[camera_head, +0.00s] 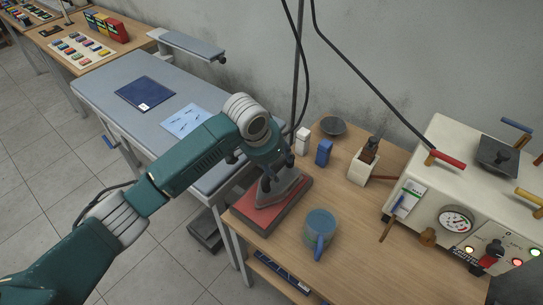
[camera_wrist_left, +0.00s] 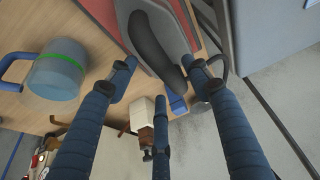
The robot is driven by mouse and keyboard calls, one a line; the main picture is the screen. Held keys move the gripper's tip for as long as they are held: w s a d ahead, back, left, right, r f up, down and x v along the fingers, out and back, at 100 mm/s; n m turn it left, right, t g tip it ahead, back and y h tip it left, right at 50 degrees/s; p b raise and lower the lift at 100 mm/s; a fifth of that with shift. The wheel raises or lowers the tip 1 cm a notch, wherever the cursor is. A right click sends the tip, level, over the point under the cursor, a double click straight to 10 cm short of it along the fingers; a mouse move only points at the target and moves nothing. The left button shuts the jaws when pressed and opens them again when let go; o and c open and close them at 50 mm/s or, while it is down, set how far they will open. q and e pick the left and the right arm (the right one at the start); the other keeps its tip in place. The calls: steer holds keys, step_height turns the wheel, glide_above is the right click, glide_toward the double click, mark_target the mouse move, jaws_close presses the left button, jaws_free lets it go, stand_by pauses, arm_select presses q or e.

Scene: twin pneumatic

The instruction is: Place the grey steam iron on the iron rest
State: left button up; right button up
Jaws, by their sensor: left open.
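The grey steam iron (camera_head: 284,186) sits on the red iron rest (camera_head: 246,206) at the front left of the wooden table. In the wrist view the iron (camera_wrist_left: 182,24) shows its dark handle (camera_wrist_left: 155,45) and grey body, over the red surface of the rest (camera_wrist_left: 108,14). My left gripper (camera_head: 266,168) is just above the iron and partly hides it. In the wrist view its blue fingers (camera_wrist_left: 163,78) are spread apart near the end of the handle, with nothing clearly held between them. I cannot tell whether a finger touches the iron. My right gripper is not in view.
A blue-grey mug (camera_head: 319,231) stands right of the rest. Behind are a white box (camera_head: 302,142), a blue box (camera_head: 323,153), a dark dish (camera_head: 333,126) and a holder with a brown bottle (camera_head: 359,172). A cream control unit (camera_head: 416,217) fills the right. A grey ironing table (camera_head: 150,75) adjoins at left.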

arm_select(q)
steer(key=b+v, duration=0.1)
steer(key=v, duration=0.7)
steer(key=shift+r, duration=0.35)
steer(key=shift+s+a, duration=0.1)
